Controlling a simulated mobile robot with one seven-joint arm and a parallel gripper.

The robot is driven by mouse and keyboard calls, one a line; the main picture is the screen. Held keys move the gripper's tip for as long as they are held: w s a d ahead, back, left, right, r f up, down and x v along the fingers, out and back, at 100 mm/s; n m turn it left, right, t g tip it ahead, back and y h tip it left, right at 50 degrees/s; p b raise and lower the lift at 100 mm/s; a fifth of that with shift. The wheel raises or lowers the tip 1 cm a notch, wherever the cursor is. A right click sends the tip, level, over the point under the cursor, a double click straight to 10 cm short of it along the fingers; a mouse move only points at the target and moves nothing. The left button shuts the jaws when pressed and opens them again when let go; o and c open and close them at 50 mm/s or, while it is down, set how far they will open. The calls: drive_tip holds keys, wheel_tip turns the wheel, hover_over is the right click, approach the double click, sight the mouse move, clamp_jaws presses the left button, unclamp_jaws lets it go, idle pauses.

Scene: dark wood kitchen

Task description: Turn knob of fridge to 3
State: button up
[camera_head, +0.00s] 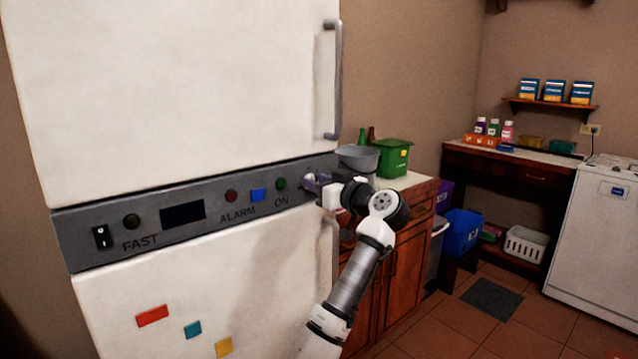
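The white fridge (180,90) stands at the left, with a dark grey control panel (225,190) running across its middle. The panel carries a black switch by FAST, a dark display, a red light by ALARM, a blue square and a green light by ON. My gripper (312,184) is at the panel's right end, just right of the green light, with its fingers toward the panel. The knob and its numbers cannot be made out; my gripper covers that part of the panel. I cannot tell whether the fingers are open or shut, or touch anything.
A fridge door handle (334,80) sticks out above my gripper. A wooden counter (415,183) with a grey bucket (357,158) and a green box (394,158) stands right behind my arm. The tiled floor (440,325) at the lower right is mostly clear.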

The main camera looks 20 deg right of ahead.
drive_tip(key=shift+c, duration=0.7)
drive_tip(key=shift+m, duration=0.4)
drive_tip(key=shift+d+f+m+p, duration=0.1)
drive_tip(key=shift+f+m+p, duration=0.15)
drive_tip(key=shift+m+p, duration=3.6)
drive_tip(key=shift+f+m+p, duration=0.2)
drive_tip(key=shift+m+p, duration=1.5)
drive_tip(key=shift+m, duration=4.1)
drive_tip(key=shift+d+f+m+p, duration=0.1)
drive_tip(key=shift+f+m+p, duration=0.15)
drive_tip(key=shift+m+p, duration=3.6)
drive_tip(key=shift+m+b, duration=1.05)
drive_tip(key=shift+m, duration=0.05)
